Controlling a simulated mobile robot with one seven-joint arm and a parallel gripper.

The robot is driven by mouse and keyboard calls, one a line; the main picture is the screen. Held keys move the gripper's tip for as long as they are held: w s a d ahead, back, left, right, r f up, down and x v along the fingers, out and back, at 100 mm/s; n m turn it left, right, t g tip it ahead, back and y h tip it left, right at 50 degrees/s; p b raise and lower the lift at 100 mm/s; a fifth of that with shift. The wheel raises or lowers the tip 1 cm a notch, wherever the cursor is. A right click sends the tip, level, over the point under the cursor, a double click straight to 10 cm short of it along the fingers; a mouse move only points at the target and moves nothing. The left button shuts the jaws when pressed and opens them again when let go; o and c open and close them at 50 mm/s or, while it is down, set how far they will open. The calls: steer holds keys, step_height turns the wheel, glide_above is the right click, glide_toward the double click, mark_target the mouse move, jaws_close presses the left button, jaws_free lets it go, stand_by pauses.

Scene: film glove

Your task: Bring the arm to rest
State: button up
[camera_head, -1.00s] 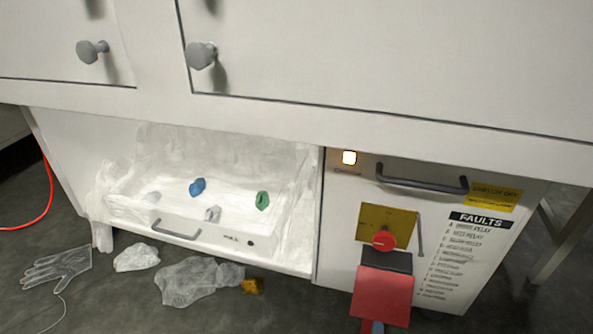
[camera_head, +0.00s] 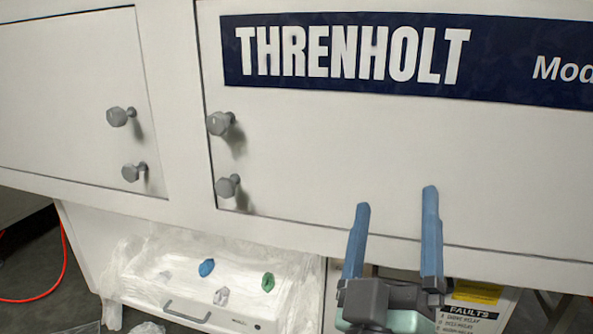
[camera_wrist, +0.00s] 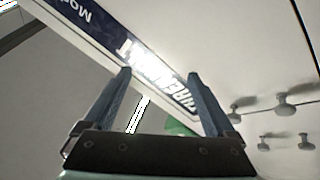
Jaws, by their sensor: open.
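My gripper (camera_head: 396,215) is raised in front of the white cabinet at the lower right of the head view. Its two blue fingers point up and stand wide apart, with nothing between them. In the wrist view my gripper (camera_wrist: 160,85) also shows open and empty, with the cabinet and its sign behind the fingers. In the head view the fingers overlap the lower part of the cabinet's large right door (camera_head: 330,150); I cannot tell how far they are from it.
Grey knobs (camera_head: 220,123) stick out from the cabinet doors. A red cable (camera_head: 62,270) lies at the left. The fault panel (camera_head: 470,312) is partly hidden behind my gripper.

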steer(key=s+a+r+m+t+y+p, duration=0.1)
steer(key=s+a+r+t+y+p, duration=0.2)
steer(key=r, duration=0.8)
steer(key=s+a+r+m+y+p, duration=0.2)
steer(key=s+a+r+p, duration=0.15)
steer(key=r, duration=0.75)
steer(key=s+a+r+m+t+y+p, duration=0.1)
steer(key=s+a+r+t+y+p, duration=0.2)
steer(key=r, duration=0.8)
step_height(320, 180, up, 35)
steer(key=a+g+h+p, duration=0.1)
steer(key=p, duration=3.5)
steer(key=shift+w, duration=0.45)
